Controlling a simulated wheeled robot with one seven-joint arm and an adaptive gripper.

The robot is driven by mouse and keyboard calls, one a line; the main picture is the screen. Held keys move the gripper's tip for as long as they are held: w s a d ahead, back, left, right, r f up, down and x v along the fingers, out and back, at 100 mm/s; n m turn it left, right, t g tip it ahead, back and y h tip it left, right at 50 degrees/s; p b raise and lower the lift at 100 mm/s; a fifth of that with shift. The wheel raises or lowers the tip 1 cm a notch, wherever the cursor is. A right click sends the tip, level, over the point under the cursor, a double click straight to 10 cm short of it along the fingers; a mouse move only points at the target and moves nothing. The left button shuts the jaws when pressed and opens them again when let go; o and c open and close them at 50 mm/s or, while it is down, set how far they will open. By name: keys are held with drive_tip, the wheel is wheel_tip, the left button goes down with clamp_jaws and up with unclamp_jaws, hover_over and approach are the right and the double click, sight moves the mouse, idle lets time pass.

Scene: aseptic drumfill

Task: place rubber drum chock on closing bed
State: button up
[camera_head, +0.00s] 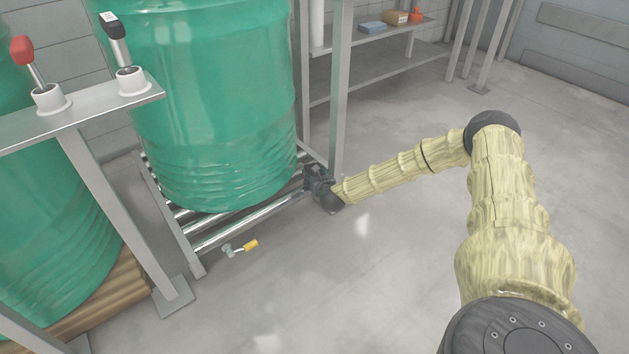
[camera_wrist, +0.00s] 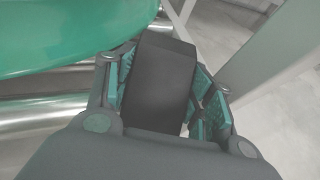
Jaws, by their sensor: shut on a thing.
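The rubber drum chock (camera_wrist: 160,82) is a dark grey block between the fingers of my gripper (camera_wrist: 163,85) in the wrist view. My gripper is shut on it, with teal pads at both sides. In the head view my gripper (camera_head: 319,184) is at the right end of the closing bed (camera_head: 232,229), a low frame with shiny metal rollers. A large green drum (camera_head: 215,100) stands on these rollers, just left of my gripper. The chock is hard to tell from the gripper in the head view. Contact between chock and drum or rollers cannot be told.
A grey upright post (camera_head: 338,90) stands close behind my gripper. A small yellow-handled valve (camera_head: 249,245) sits at the bed's front. A metal stand (camera_head: 110,117) with two levers is at left, by another green drum (camera_head: 40,230). The floor at right is clear.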

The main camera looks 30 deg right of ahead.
drive_tip(key=shift+w+f, duration=0.1)
drive_tip(key=shift+w, duration=0.1)
drive_tip(key=o, duration=1.2)
drive_tip(key=shift+c, duration=0.2)
